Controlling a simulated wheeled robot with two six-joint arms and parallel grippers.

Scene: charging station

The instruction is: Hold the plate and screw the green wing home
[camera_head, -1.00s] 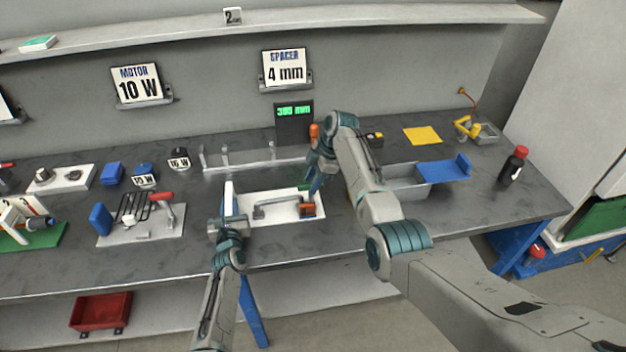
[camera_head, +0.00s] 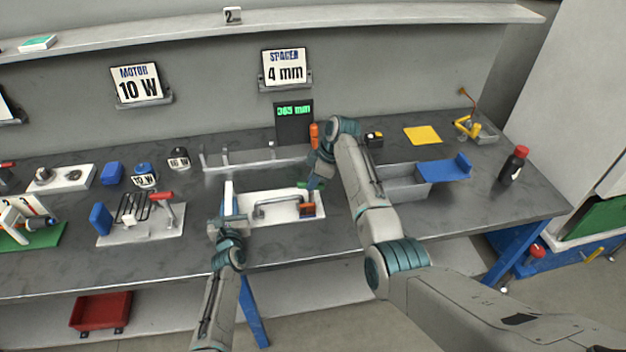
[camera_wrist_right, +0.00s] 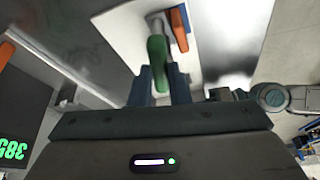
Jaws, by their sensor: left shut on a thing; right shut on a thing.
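The white plate (camera_head: 280,207) lies on the bench at the middle, with a grey bar handle (camera_head: 268,202) and an orange block (camera_head: 307,210) on it. My left gripper (camera_head: 229,208) is at the plate's left end, shut on its edge; its fingertips are small here. The green wing (camera_wrist_right: 157,60) stands out between the fingers of my right gripper (camera_wrist_right: 160,84), which is shut on it. In the head view the green wing (camera_head: 302,185) is a small patch at the plate's far right, partly hidden by my right gripper (camera_head: 316,181).
A display (camera_head: 294,122) with green digits stands behind the plate, beside an orange cylinder (camera_head: 314,135). A grey rail fixture (camera_head: 255,160) lies behind the plate. A grey bin (camera_head: 402,188) and blue bracket (camera_head: 445,169) are to the right.

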